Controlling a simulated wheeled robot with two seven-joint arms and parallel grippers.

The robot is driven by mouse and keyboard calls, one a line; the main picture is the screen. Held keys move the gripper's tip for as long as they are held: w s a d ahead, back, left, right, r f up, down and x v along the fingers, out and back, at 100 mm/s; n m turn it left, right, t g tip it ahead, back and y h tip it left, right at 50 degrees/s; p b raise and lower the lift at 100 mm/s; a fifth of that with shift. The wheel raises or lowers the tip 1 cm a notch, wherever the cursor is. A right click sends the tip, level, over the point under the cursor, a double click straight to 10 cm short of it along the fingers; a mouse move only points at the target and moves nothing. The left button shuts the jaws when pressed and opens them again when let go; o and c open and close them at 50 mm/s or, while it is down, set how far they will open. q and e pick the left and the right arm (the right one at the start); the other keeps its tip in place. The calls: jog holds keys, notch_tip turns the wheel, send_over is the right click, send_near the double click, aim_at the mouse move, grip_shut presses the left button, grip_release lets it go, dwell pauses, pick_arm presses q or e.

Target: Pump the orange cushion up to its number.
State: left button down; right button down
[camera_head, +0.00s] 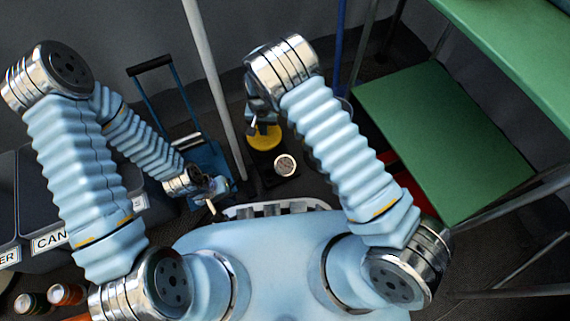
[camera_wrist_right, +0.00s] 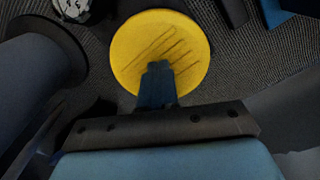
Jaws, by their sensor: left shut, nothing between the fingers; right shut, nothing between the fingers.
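A round yellow pad (camera_head: 265,138) sits on a dark base on the floor, ahead of my body. A small round white-faced dial (camera_head: 285,165) is beside it. My right gripper (camera_head: 254,125) is shut and empty, at the pad. In the right wrist view, its closed fingertips (camera_wrist_right: 157,68) overlap the yellow pad (camera_wrist_right: 150,30), which has several dark lines across it. I cannot tell if they touch it. Part of the dial (camera_wrist_right: 74,8) shows at the top left. The dial's reading is too small to make out. My left gripper (camera_head: 212,200) is shut and empty, low near my base.
A blue hand truck (camera_head: 180,105) with a black handle stands behind my left arm. A pale pole (camera_head: 214,80) rises beside the pad. Green shelves (camera_head: 445,140) stand at the right. Dark labelled bins (camera_head: 40,215) and cans (camera_head: 66,294) are at the left.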

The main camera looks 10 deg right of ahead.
notch_tip(320, 180, up, 7)
jog(key=p, duration=0.5)
jog(key=shift+r, duration=0.15)
dwell(1.8)
